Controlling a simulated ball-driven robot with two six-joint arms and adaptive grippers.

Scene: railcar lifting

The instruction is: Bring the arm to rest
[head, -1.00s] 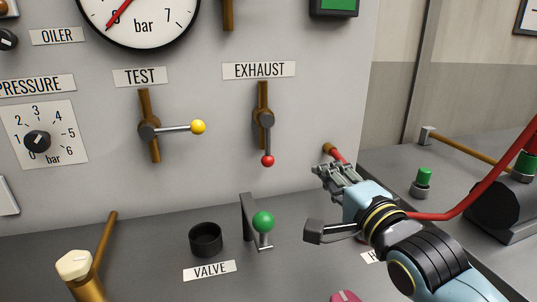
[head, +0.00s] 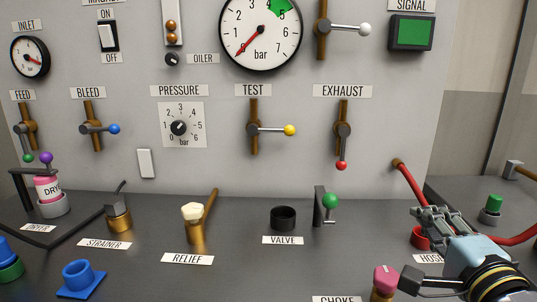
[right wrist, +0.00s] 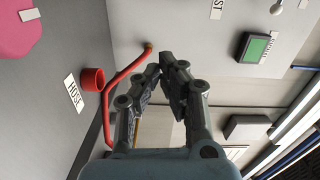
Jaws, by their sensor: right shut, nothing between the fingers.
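My right gripper (head: 422,214) is at the lower right of the head view, above the HOSE part of the grey bench. In the right wrist view its fingers (right wrist: 164,68) are together with nothing between them. It is apart from the wall panel. The red hose (head: 408,185) passes close behind it in the head view; in the right wrist view the hose (right wrist: 122,74) runs left of the fingers. A red cup (head: 419,238) by the HOSE label is partly covered by the gripper. My left gripper is not in view.
The EXHAUST lever (head: 342,145) points down and the TEST lever (head: 270,130) points right. The green-knobbed VALVE handle (head: 328,203) and the pink CHOKE knob (head: 385,280) stand left of my right arm. A green button (head: 494,203) is to its right.

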